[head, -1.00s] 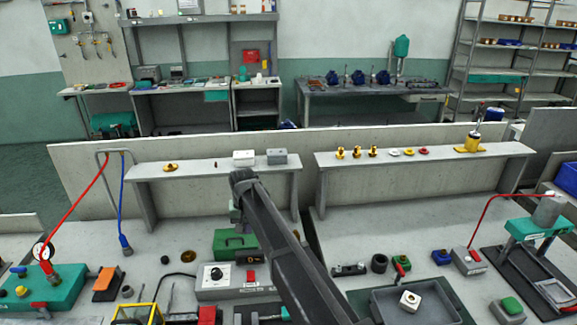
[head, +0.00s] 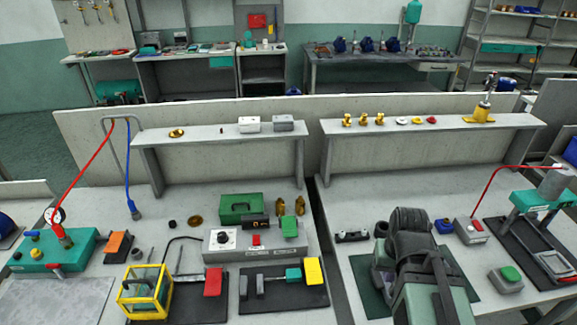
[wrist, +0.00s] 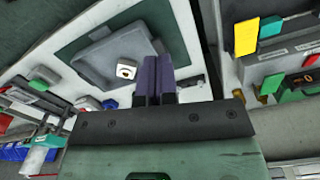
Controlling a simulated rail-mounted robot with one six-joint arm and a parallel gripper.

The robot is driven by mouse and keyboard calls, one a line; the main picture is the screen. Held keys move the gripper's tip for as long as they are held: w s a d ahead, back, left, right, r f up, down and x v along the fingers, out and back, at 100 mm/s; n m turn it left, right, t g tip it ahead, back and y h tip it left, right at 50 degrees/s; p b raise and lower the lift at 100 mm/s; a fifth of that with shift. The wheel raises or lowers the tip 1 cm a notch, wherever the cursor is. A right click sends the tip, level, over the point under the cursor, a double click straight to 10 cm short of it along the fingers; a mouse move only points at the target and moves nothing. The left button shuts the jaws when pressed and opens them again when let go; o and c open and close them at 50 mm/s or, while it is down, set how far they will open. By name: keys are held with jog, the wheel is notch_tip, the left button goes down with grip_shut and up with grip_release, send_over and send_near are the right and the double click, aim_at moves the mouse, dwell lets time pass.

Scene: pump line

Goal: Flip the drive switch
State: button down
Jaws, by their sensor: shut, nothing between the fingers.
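A grey control box (head: 240,257) stands on the bench near the middle of the head view. It has a black dial (head: 222,237) and a small red switch (head: 256,240) on top. I cannot tell for certain which control is the drive switch. My gripper (wrist: 155,66) shows as purple fingers in the wrist view, closed together with nothing between them. In the head view my arm hides most of the gripper and tray.
A yellow-framed cage (head: 146,290), a green box (head: 240,207) and a black plate with a yellow block (head: 314,271) surround the control box.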

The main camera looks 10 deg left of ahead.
jog(key=w+a+n, duration=0.3)
jog(key=w+a, duration=0.5)
jog(key=a, duration=0.5)
jog(key=g+b, duration=0.2)
send_near(259, 243)
jog(key=f+b, duration=0.2)
jog(key=b, duration=0.2)
jog(key=s+f+b, duration=0.1)
jog(key=f+b, duration=0.2)
jog(key=b, duration=0.1)
jog(key=f+b, duration=0.2)
jog(key=b, duration=0.3)
jog(key=shift+s+f, duration=0.25)
jog(key=shift+r, duration=0.1)
